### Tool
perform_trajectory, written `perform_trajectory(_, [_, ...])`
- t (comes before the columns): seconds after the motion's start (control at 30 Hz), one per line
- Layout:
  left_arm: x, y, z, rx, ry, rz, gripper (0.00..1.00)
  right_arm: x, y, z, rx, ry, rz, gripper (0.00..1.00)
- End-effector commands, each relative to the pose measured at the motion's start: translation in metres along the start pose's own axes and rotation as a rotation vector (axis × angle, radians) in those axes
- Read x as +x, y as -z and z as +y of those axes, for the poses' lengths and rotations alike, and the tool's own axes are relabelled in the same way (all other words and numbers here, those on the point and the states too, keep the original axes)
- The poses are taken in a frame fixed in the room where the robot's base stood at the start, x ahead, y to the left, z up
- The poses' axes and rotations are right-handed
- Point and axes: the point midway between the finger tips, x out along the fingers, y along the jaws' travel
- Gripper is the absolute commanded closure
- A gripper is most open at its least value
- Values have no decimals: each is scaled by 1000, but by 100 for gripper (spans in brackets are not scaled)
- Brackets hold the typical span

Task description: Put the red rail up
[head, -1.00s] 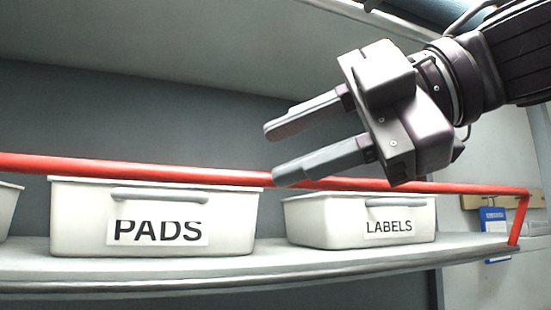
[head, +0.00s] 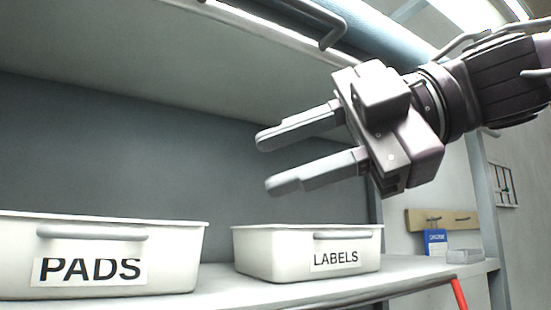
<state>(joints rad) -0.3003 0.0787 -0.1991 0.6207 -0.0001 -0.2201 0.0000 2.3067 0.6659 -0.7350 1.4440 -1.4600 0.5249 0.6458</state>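The red rail (head: 460,294) shows only as a short end arm at the lower right, slanting down from the shelf's front edge and out of the picture. Its long bar is out of view and no longer crosses in front of the bins. My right gripper (head: 262,163) is open and empty, with its two grey fingers pointing left. It appears above the LABELS bin, up and left of the rail's arm and apart from it. My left gripper is not in view.
A white PADS bin (head: 175,250) and a white LABELS bin (head: 300,249) stand on the shelf (head: 225,284). A panel with a grey bar handle (head: 335,35) is overhead. A wooden hook strip with a blue card (head: 435,242) is on the right wall.

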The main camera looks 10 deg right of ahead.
Motion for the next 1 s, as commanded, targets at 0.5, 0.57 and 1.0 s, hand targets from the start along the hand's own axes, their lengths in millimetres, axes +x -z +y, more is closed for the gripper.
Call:
perform_trajectory(0.5, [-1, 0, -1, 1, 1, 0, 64, -32, -2, 12, 0, -1, 0, 66])
perform_trajectory(0.57, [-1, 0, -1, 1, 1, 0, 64, -33, -3, 13, 1, -1, 0, 66])
perform_trajectory(1.0, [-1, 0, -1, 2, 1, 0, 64, -34, -3, 13, 1, 0, 0, 66])
